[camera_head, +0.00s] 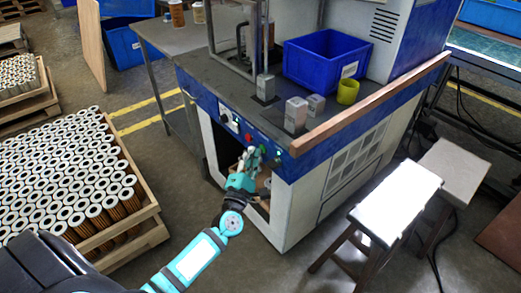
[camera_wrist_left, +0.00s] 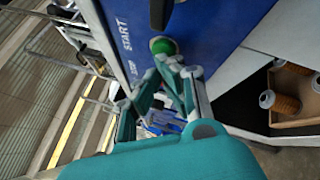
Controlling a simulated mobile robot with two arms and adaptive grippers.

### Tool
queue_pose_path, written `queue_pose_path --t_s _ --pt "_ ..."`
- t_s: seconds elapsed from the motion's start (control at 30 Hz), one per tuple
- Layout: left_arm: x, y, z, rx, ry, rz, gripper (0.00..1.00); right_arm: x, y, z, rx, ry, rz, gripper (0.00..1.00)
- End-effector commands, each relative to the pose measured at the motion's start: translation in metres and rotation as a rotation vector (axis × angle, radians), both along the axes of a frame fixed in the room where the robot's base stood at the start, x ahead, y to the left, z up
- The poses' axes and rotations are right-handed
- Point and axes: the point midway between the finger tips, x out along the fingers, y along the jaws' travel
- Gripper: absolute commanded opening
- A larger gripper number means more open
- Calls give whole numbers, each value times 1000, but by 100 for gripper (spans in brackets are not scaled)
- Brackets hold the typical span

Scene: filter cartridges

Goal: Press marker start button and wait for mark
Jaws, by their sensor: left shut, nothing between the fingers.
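The marker machine (camera_head: 300,200) has a blue front strip with small controls. A red button (camera_head: 248,137) shows on that strip in the head view. The green button (camera_wrist_left: 163,46) sits on the blue panel beside the START lettering (camera_wrist_left: 123,34) in the left wrist view. My left gripper (camera_head: 250,157) is shut and empty in front of the strip. In the left wrist view its fingertips (camera_wrist_left: 172,68) are at the lower edge of the green button; whether they touch it I cannot tell. My right gripper is not in view.
A blue bin (camera_head: 322,60) and a yellow cup (camera_head: 347,92) stand on the machine top. A wooden bar (camera_head: 370,108) runs along its front edge. Stools (camera_head: 395,195) stand at the right. A pallet of filter cartridges (camera_head: 70,175) is at the left. A box (camera_wrist_left: 290,118) holds cartridges below the panel.

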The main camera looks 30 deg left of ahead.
Motion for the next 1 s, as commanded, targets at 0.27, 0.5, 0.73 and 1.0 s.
queue_pose_path --t_s 0.27,0.5,0.73,1.0 --pt "0 0 0 0 0 -1 0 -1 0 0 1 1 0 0" --pt "-9 3 -1 1 2 1 0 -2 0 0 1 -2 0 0" --pt "-15 5 0 -1 0 0 0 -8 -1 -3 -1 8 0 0" --pt "-18 7 -1 1 2 1 0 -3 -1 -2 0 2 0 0"
